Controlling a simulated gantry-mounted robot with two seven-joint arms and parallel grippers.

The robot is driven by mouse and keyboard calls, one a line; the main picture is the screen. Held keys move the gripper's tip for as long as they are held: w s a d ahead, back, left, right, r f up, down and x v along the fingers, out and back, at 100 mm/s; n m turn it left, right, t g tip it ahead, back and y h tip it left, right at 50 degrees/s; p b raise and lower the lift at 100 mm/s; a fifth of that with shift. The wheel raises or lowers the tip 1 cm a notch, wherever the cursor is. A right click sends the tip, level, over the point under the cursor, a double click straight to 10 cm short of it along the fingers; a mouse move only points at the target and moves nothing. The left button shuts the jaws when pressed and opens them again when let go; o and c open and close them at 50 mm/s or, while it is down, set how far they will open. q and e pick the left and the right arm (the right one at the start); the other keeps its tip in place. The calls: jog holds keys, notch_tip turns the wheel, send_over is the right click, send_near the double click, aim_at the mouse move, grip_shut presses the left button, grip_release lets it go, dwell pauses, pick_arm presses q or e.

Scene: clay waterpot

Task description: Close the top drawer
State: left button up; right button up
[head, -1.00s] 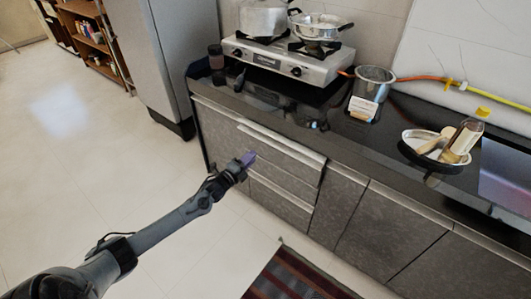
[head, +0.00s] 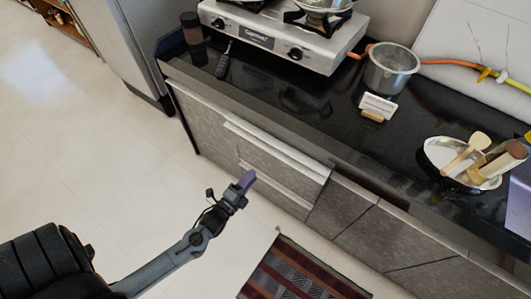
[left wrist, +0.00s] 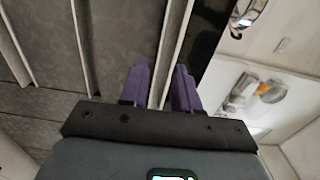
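The top drawer (head: 285,165) is the grey front with a pale upper edge, below the black counter at the left end of the cabinets. It seems to stand out a little from the cabinet; how far is hard to tell. My left gripper (head: 247,180) is in front of the drawer stack, seemingly apart from it. In the left wrist view its two purple fingers (left wrist: 160,85) have a narrow gap between them, with nothing held. A pale drawer edge (left wrist: 176,45) shows beyond that gap. My right gripper is not in view.
A gas stove (head: 285,35), a steel pot (head: 390,68) and a bowl of utensils (head: 440,150) stand on the counter (head: 325,115). A striped rug (head: 300,275) lies on the floor in front of the cabinets. The floor at left is open.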

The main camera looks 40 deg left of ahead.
pick_arm(q)
jog(key=w+a+b, duration=0.1)
jog(key=w+b, duration=0.1)
jog(key=w, duration=0.9)
jog(key=shift+a+b, duration=0.35)
jog(key=shift+b, duration=0.05)
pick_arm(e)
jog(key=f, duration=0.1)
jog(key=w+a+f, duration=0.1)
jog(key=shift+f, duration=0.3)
pick_arm(q)
jog(key=shift+s+r, duration=0.1)
jog(key=shift+c, duration=0.5)
grip_shut()
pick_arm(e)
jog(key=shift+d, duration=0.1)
